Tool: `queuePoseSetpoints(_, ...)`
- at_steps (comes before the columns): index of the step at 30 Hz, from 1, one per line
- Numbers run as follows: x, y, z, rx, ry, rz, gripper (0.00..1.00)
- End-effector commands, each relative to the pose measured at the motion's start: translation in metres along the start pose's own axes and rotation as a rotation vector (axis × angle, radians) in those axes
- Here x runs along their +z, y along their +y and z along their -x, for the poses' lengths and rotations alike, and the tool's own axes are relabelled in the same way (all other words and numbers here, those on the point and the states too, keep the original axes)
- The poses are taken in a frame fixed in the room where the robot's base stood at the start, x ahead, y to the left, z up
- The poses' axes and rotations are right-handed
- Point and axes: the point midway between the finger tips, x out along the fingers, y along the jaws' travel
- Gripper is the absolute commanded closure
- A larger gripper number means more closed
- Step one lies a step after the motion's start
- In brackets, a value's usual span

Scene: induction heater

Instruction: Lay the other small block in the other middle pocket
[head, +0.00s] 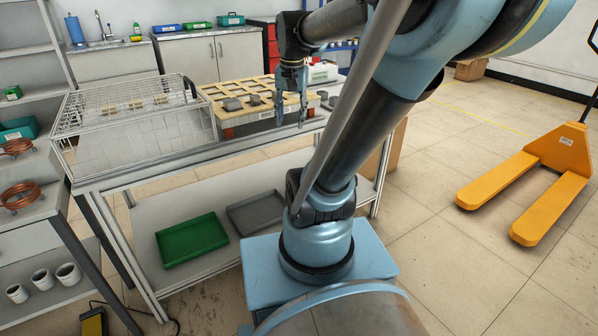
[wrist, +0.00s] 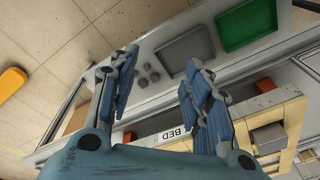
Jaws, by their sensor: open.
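A tan wooden bed with square pockets (head: 240,87) lies on the bench; its edge also shows in the wrist view (wrist: 291,113). A grey block (head: 232,104) sits at its front, with a smaller grey block (head: 254,99) to the right. One grey block shows in the wrist view (wrist: 268,137). Small dark pieces (head: 323,95) lie right of my gripper; I cannot tell which is the other small block. My gripper (head: 291,122) hangs at the bed's right front, fingers down. In the wrist view its fingers (wrist: 164,92) are apart with nothing held. Arm and fingers hide part of the bed.
A wire basket (head: 130,120) stands left of the bed. A white container (head: 322,72) stands behind my gripper. A green tray (head: 192,240) and a grey tray (head: 255,211) lie on the lower shelf. A yellow pallet jack (head: 540,180) stands on the floor at right.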

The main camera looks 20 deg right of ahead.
Motion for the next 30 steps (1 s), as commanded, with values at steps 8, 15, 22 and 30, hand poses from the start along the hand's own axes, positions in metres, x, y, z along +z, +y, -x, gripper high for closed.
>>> queuePoseSetpoints(8,0.073,0.035,-0.066,-0.012,0.040,0.278,0.55)
queuePoseSetpoints(15,0.107,0.051,-0.107,-0.014,0.065,0.438,0.55)
queuePoseSetpoints(22,0.113,0.054,-0.115,-0.014,0.070,0.472,0.55)
queuePoseSetpoints(30,0.113,0.053,-0.115,-0.014,0.070,0.470,0.55)
